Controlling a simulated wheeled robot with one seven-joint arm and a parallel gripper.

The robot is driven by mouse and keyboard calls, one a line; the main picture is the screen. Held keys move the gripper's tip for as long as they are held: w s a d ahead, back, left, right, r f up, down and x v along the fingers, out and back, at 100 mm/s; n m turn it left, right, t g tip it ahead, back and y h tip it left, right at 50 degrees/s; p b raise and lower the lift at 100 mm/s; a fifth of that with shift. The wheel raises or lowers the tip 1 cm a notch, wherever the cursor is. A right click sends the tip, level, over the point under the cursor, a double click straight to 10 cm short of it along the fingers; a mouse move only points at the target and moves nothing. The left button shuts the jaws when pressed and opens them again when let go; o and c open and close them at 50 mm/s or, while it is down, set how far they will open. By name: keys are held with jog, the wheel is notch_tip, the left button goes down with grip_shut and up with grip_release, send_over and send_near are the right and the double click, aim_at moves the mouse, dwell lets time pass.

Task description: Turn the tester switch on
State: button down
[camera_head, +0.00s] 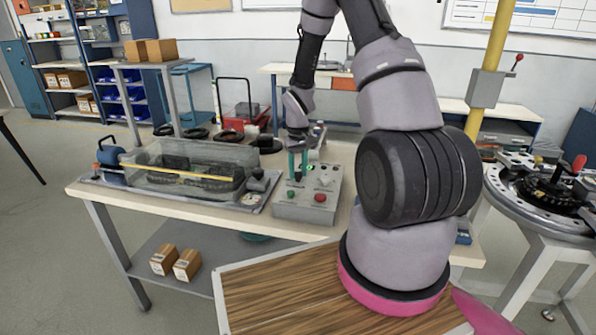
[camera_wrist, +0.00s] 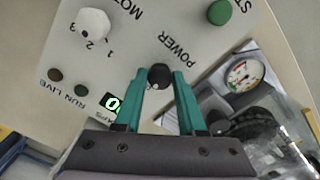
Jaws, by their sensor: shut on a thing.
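The tester's grey control box (camera_head: 312,200) stands on the workbench, with a green and a red button on its front part. The wrist view shows its panel (camera_wrist: 130,45) close up. The black power switch (camera_wrist: 159,76) sits beside the printed word POWER. My gripper (camera_head: 298,176) reaches down onto the box. In the wrist view, its teal fingers (camera_wrist: 160,74) are shut on the power switch, one on each side. The run and live lamps look dark.
A clear-covered test chamber (camera_head: 190,168) stands on the bench left of the box. A gauge (camera_wrist: 243,73) is beside the box in the wrist view. A round fixture table (camera_head: 545,195) is at the right. Cardboard boxes (camera_head: 175,262) lie on the lower shelf.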

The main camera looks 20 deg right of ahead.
jog(key=n, duration=1.2)
jog(key=shift+n, duration=2.2)
jog(key=c, duration=0.5)
grip_release()
